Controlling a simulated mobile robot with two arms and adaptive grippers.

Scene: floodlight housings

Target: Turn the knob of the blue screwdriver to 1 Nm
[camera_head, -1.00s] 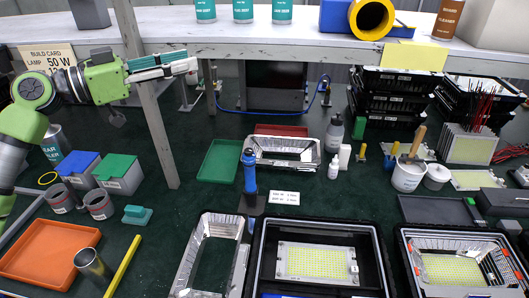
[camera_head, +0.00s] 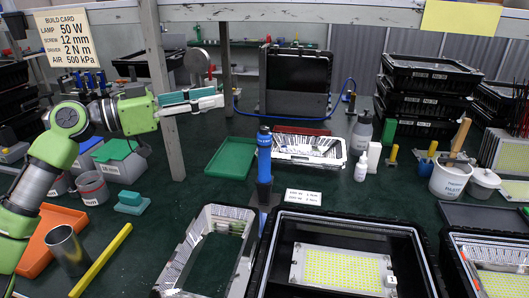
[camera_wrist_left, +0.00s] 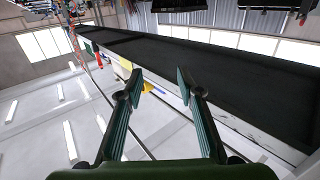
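The blue screwdriver (camera_head: 264,158) stands upright in a dark holder in the middle of the bench. The marks on its knob are too small to read. A white label (camera_head: 304,197) with small print lies to its right. My left gripper (camera_head: 218,98) is raised to the left of the screwdriver and higher in the head view, apart from it, pointing right. In the left wrist view its two fingers (camera_wrist_left: 158,85) are spread with nothing between them. The screwdriver cannot be made out in that view. My right gripper is in neither view.
A build card (camera_head: 70,39) at upper left reads 50 W, 12 mm, 2 N m, 500 kPa. A metal frame (camera_head: 215,240) and black case (camera_head: 345,225) stand in front, a green tray (camera_head: 232,157) and silver housing (camera_head: 310,150) behind. A grey post (camera_head: 156,90) rises near my left arm.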

